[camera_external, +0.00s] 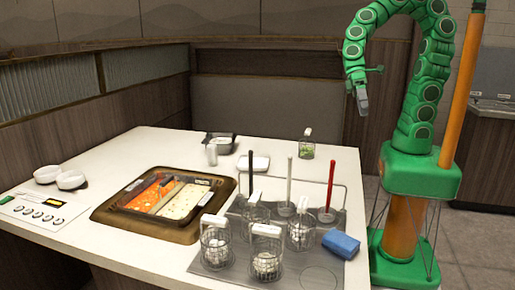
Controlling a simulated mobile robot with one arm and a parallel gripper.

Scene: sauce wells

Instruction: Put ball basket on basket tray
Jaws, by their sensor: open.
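A grey basket tray (205,267) lies at the front right of the white table. Several wire baskets with white handles stand on it; a front-left one (215,245) and a front-middle one (266,257) hold pale ball-like pieces. Another basket (307,147) with green contents stands off the tray at the table's back right. I cannot tell for sure which one is the ball basket. A round outlined spot at the tray's front right is bare. My gripper (363,107) is open and empty, hanging high above the table's right edge, away from every basket.
Upright sticks, including a red-handled one (330,182), stand at the tray's back. A sauce pan (100,212) is sunk in the table's middle. White bowls (71,180) sit left; a small white dish (254,163) sits behind.

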